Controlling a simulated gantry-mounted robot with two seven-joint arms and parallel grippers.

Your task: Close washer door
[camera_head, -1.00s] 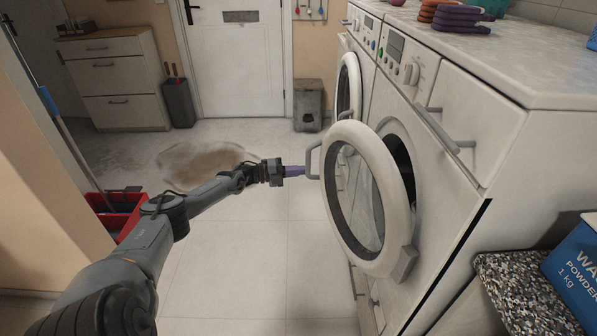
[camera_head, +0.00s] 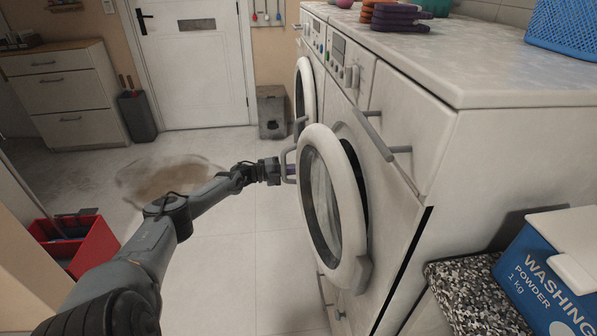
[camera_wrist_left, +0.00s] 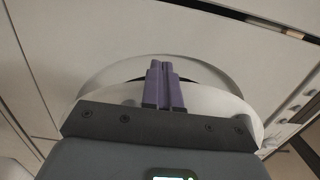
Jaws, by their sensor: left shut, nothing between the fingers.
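The nearer washer's round door (camera_head: 333,200) has a white ring and a glass middle. It stands partly open, with a dark gap between it and the washer front (camera_head: 400,190). My left gripper (camera_head: 291,171) is shut and empty at the door's handle (camera_head: 284,165), on the door's outer side. I cannot tell whether it touches the door. In the left wrist view the purple fingers (camera_wrist_left: 161,84) are together, over the white door ring (camera_wrist_left: 215,100), with a thin dark gap behind it. My right gripper is not in view.
A second washer with an open round door (camera_head: 305,92) stands beyond. A washing powder box (camera_head: 545,275) is at the lower right.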

